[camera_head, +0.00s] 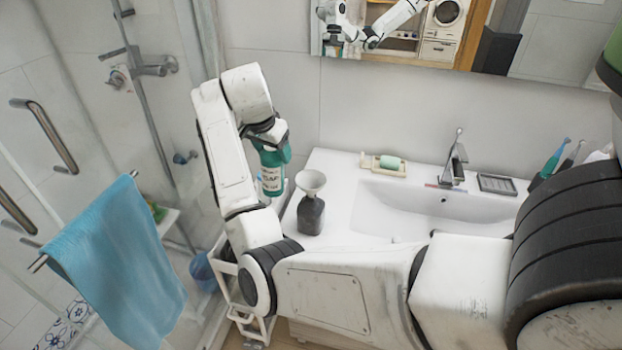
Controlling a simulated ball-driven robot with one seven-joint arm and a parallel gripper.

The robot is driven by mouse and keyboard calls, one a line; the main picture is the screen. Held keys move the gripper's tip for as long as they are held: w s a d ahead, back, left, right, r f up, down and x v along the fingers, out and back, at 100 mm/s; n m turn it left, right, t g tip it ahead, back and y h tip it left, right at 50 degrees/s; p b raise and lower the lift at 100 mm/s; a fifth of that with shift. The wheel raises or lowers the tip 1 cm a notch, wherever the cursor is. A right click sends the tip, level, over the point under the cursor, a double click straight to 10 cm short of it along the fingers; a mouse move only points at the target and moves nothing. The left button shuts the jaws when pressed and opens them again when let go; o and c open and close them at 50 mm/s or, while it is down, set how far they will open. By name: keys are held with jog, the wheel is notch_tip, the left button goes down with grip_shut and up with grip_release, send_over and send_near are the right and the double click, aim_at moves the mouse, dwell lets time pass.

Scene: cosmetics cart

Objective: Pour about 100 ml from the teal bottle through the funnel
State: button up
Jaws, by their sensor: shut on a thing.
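The teal bottle (272,176) with a white label hangs upright, or nearly so, below the end of my arm. My gripper (268,140) is shut on the upper part of the bottle; the fingers are small and partly hidden by the wrist. A pale funnel (311,181) sits in the mouth of a dark grey bottle (311,216) on the left end of the white washbasin counter. The teal bottle is to the left of the funnel and apart from it in the picture. Its lower end is near my forearm.
The washbasin (438,212) has a tap (455,160) at the back. A green soap on a dish (388,164) and a dark tray (497,184) stand on its rear ledge. A white cart (228,275) is at lower left. A blue towel (118,262) hangs at left.

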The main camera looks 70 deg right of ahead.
jog(key=shift+s+r+t, duration=0.15)
jog(key=shift+s+t, duration=0.65)
jog(key=shift+t, duration=0.3)
jog(key=s+m+t+b, duration=0.1)
jog(key=t+b, duration=0.1)
jog(key=t, duration=0.1)
jog(key=s+m+t+b, duration=0.1)
jog(key=t+b, duration=0.2)
jog(key=t, duration=0.1)
jog(key=s+m+t+b, duration=0.1)
jog(key=t+b, duration=0.2)
jog(key=shift+s+d+t, duration=0.15)
jog(key=shift+s+t, duration=0.05)
jog(key=shift+t, duration=0.1)
jog(key=shift+s+t+h+b, duration=0.3)
jog(key=shift+s+t+b, duration=0.45)
jog(key=shift+b, duration=0.6)
jog(key=shift+w+f+m+t+b, duration=0.1)
jog(key=shift+f+m+t+b, duration=0.6)
jog(key=shift+b, duration=1.15)
